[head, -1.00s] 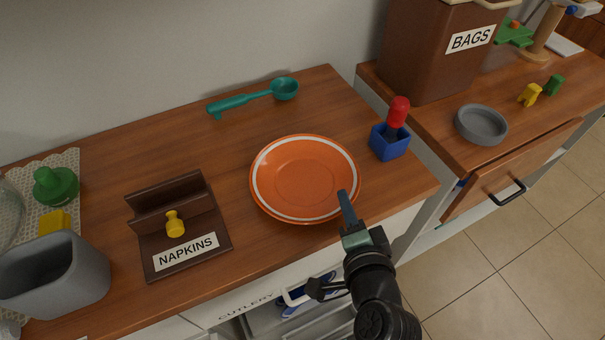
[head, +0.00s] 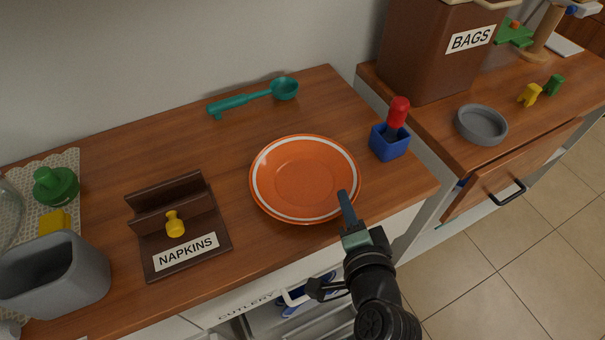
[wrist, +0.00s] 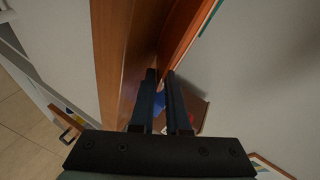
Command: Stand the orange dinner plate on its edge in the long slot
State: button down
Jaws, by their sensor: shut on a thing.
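The orange dinner plate (head: 304,178), with a white ring near its rim, lies about flat on the wooden counter in the head view. My gripper (head: 343,196) is at its front right rim and is shut on that rim. In the wrist view the plate (wrist: 184,42) shows nearly edge-on, running to my gripper's fingertips (wrist: 161,76). The exact contact is hard to see. A brown holder labelled NAPKINS (head: 190,259) stands left of the plate. It has a long slot between upright walls and a yellow knob-like piece (head: 175,224) in front.
A teal ladle (head: 245,101) lies behind the plate. A blue box with a red-topped item (head: 389,142) stands close at its right. A grey bin (head: 58,278) is at far left. The CUTLERY drawer (head: 262,305) is open below. Counter between plate and holder is clear.

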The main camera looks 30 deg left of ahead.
jog(key=shift+r, duration=0.1)
jog(key=shift+r+p, duration=2.55)
jog(key=shift+f, duration=0.1)
